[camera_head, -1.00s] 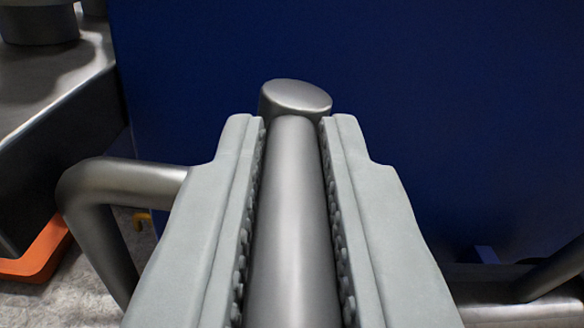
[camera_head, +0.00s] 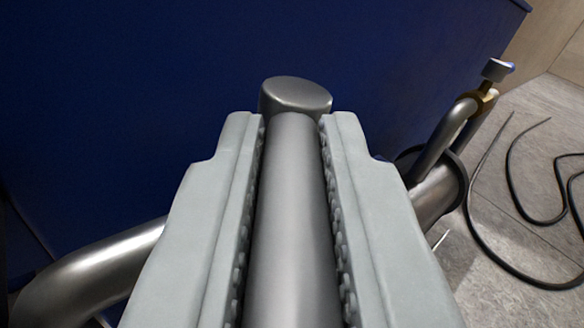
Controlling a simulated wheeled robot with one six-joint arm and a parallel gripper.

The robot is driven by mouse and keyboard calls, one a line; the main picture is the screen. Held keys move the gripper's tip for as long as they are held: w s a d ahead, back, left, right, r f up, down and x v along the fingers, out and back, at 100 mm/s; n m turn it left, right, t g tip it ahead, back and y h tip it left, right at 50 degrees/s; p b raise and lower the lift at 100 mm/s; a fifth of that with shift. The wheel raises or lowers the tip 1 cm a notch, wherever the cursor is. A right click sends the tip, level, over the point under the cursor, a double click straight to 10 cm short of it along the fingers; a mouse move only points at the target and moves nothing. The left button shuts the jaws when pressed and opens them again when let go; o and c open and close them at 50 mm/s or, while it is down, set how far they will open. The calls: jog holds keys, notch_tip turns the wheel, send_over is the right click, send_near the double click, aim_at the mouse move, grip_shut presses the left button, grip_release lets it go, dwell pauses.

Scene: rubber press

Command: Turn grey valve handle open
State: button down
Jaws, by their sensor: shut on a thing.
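The grey valve handle (camera_head: 293,215) is a smooth metal bar with a wider round cap at its far end. It runs up the middle of the view between the two jaws. My gripper (camera_head: 292,130) has pale grey jaws with ribbed inner faces, shut on the handle from both sides just below the cap. The handle's near end and the valve body it belongs to are hidden below the frame.
A dark blue panel (camera_head: 150,90) stands behind. Metal pipes show at lower left (camera_head: 90,275) and at right, where a pipe (camera_head: 440,190) carries a small fitting (camera_head: 497,70). A black hose (camera_head: 520,205) lies curled on the grey floor at right.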

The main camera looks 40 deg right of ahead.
jog(key=shift+w+a+r+m+g+h, duration=0.15)
jog(key=shift+w+r+m+g+h, duration=0.15)
jog(key=shift+m+g+h, duration=0.35)
jog(key=c, duration=1.4)
grip_release()
jog(key=shift+w+f, duration=0.1)
jog(key=shift+f, duration=0.05)
jog(key=v, duration=1.7)
jog(key=shift+s+f, duration=0.2)
jog(key=shift+s, duration=0.05)
